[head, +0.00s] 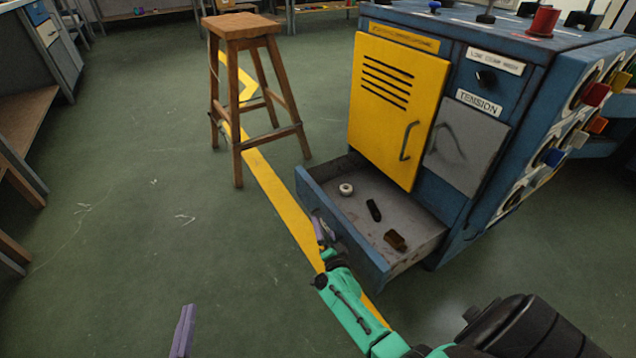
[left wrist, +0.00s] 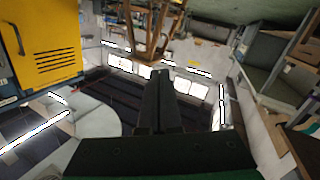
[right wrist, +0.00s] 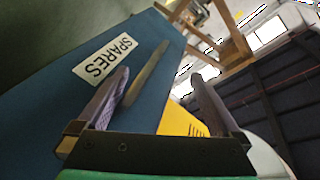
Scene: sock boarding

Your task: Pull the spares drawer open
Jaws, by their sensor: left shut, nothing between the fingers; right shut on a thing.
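The spares drawer (head: 345,238) stands well open at the foot of the blue cabinet; its front bears a SPARES label (right wrist: 105,58) in the right wrist view. Inside lie a white ring (head: 346,189), a black piece (head: 374,210) and a brown piece (head: 396,240).
The cabinet's yellow door (head: 385,110) is closed above the drawer. A wooden stool (head: 240,30) stands behind and left of the drawer. A yellow floor line (head: 285,205) runs past the drawer. The green floor on the left is clear; benches line the far left.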

